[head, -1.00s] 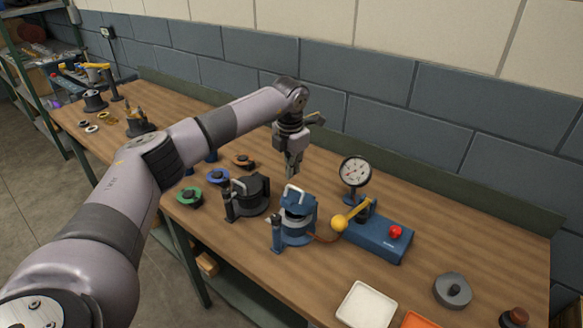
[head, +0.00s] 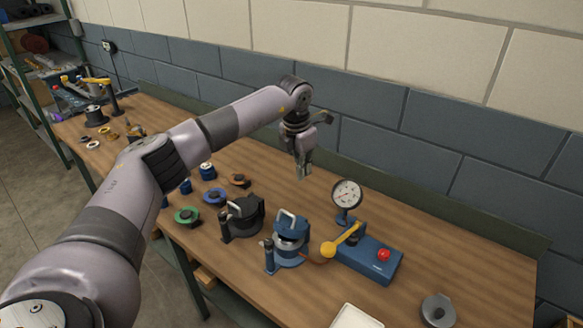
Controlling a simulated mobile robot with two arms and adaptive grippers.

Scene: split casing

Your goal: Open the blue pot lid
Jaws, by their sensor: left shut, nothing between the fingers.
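The blue pot (head: 291,256) stands on the workbench at the middle of the head view, with a pale handle (head: 286,219) on its blue lid (head: 294,229). A light grey band shows at the pot's top below the lid. I cannot tell from here whether the lid is fully seated or partly raised. My left gripper (head: 304,174) is shut and empty. It hangs pointing down above the bench, behind the pot in the picture and apart from the handle. My right gripper is not in view.
A similar black pot (head: 241,218) stands just left of the blue one. A blue box with a red button (head: 383,254), a yellow-knobbed lever (head: 328,249) and a dial gauge (head: 346,195) are close on the right. Green (head: 187,216) and blue rings lie left.

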